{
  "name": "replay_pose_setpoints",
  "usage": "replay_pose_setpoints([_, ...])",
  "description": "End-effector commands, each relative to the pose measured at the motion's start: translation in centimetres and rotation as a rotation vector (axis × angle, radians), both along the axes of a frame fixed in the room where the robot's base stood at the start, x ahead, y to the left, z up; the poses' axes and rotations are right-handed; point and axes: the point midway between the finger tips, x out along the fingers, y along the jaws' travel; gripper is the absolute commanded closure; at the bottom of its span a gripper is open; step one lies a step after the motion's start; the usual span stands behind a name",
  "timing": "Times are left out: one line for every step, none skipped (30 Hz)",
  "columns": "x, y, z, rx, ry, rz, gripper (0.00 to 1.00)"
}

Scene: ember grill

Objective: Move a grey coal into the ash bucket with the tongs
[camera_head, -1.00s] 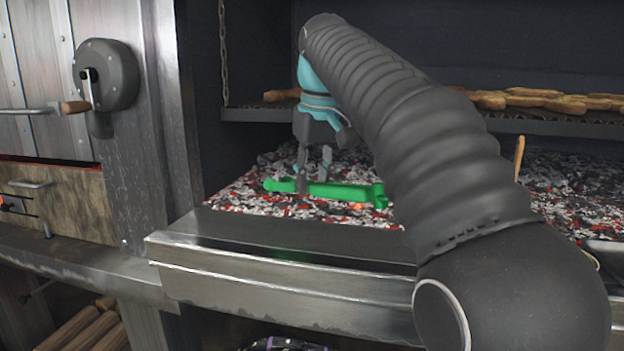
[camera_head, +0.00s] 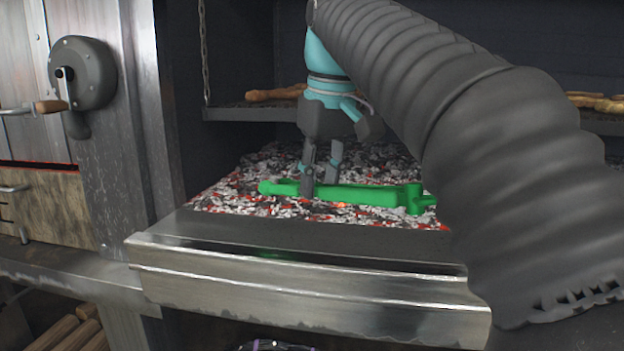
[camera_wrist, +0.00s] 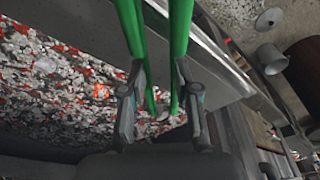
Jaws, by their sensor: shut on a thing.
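My gripper (camera_head: 320,185) is shut on the green tongs (camera_head: 370,195), which lie roughly level across the gripper over the front of the coal bed (camera_head: 235,195). In the wrist view, two green tong arms (camera_wrist: 181,25) run up between and past my fingers (camera_wrist: 158,75). A pale grey rounded lump (camera_wrist: 45,65) lies among the embers, perhaps a grey coal. A glowing orange lump (camera_wrist: 101,91) lies nearer the tongs. A small grey open vessel (camera_wrist: 270,58) stands apart on the floor side; I cannot tell whether it is the ash bucket.
A metal ledge (camera_head: 300,290) borders the coal bed in front. A shelf with bread-like pieces (camera_head: 275,95) hangs above it. A crank (camera_head: 82,75) is on the left post. A brown round container (camera_wrist: 303,65) stands beside the grey vessel. Logs (camera_head: 70,335) lie below left.

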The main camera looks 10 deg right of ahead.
Motion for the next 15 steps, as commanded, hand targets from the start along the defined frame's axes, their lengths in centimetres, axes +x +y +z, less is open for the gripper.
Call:
replay_pose_setpoints([-0.4, -0.2, 0.1, 0.001, -0.001, -0.001, 1.0])
replay_pose_setpoints([-0.7, -0.3, 0.1, 0.001, -0.001, -0.001, 1.0])
replay_pose_setpoints([-1.0, -0.4, 0.2, 0.001, -0.001, -0.001, 1.0])
replay_pose_setpoints([-1.2, -0.5, 0.3, 0.0, -0.002, 0.0, 1.0])
replay_pose_setpoints([-1.5, -0.6, 0.3, 0.0, -0.002, 0.0, 1.0])
replay_pose_setpoints([-1.8, -0.7, 0.4, 0.0, -0.002, 0.0, 1.0])
replay_pose_setpoints([-2.0, -0.7, 0.4, 0.0, -0.001, 0.0, 1.0])
replay_pose_setpoints([-2.2, -0.8, 0.5, 0.0, -0.001, 0.0, 1.0])
replay_pose_setpoints([-2.6, -0.9, 0.6, 0.0, -0.001, 0.0, 1.0])
replay_pose_setpoints([-2.8, -1.0, 0.6, 0.0, -0.001, 0.0, 1.0])
replay_pose_setpoints([-3.0, -1.1, 0.6, 0.0, -0.001, 0.0, 1.0])
replay_pose_setpoints([-3.3, -1.2, 0.7, 0.0, 0.0, 0.0, 1.0])
replay_pose_setpoints([-3.6, -1.3, 0.7, 0.0, 0.0, 0.0, 1.0])
replay_pose_setpoints([-3.8, -1.4, 0.8, 0.0, -0.001, 0.0, 1.0])
replay_pose_setpoints([-4.1, -1.5, 0.9, 0.0, -0.002, -0.001, 1.0])
